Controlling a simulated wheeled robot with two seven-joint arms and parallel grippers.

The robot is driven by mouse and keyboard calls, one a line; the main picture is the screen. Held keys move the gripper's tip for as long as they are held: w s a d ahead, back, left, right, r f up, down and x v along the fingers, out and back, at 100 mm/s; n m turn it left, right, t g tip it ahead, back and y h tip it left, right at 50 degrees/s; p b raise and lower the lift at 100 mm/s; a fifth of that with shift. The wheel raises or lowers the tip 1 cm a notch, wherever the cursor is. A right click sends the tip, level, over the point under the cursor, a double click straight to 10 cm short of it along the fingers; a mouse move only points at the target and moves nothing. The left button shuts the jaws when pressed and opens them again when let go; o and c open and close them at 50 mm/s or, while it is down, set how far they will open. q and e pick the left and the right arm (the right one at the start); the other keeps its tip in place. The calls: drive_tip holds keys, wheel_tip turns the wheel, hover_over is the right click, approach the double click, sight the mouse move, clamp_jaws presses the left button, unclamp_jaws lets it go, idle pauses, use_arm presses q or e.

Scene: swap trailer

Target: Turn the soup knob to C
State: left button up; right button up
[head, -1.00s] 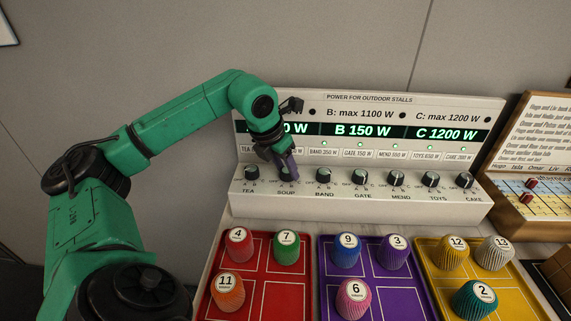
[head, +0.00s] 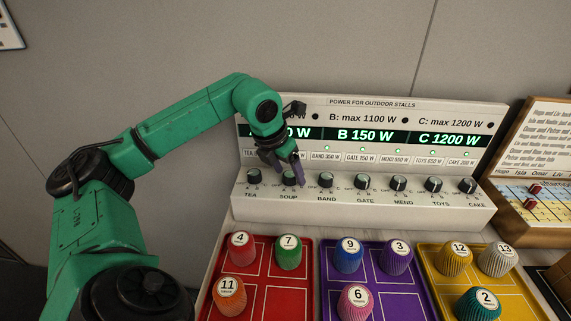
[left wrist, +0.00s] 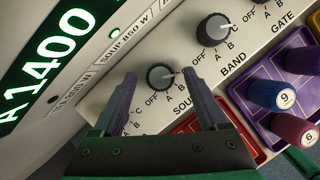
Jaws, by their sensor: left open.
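The soup knob (head: 289,178) is a black dial on the white sloping panel, second from the left. In the left wrist view the soup knob (left wrist: 160,77) has a white pointer mark on its right side, near the right finger. OFF, A and B are printed around it; its C mark is not visible there. My left gripper (head: 292,176) is open at the soup knob. In the left wrist view the left gripper (left wrist: 160,98) has one finger on each side of the knob, with visible gaps. Contact cannot be told. My right gripper is not in view.
The panel display (head: 363,135) reads B 150 W and C 1200 W; the wrist view shows A 1400. The band knob (head: 325,180) is close on the right, the tea knob (head: 253,177) on the left. Red (head: 265,312), purple (head: 389,313) and yellow trays stand in front.

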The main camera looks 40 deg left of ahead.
use_arm(q)
drive_tip(key=p+v, duration=0.2)
drive_tip(key=v, duration=1.2)
drive_tip(key=shift+r+p, duration=0.15)
drive_tip(key=shift+p, duration=0.15)
drive_tip(key=shift+s, duration=0.15)
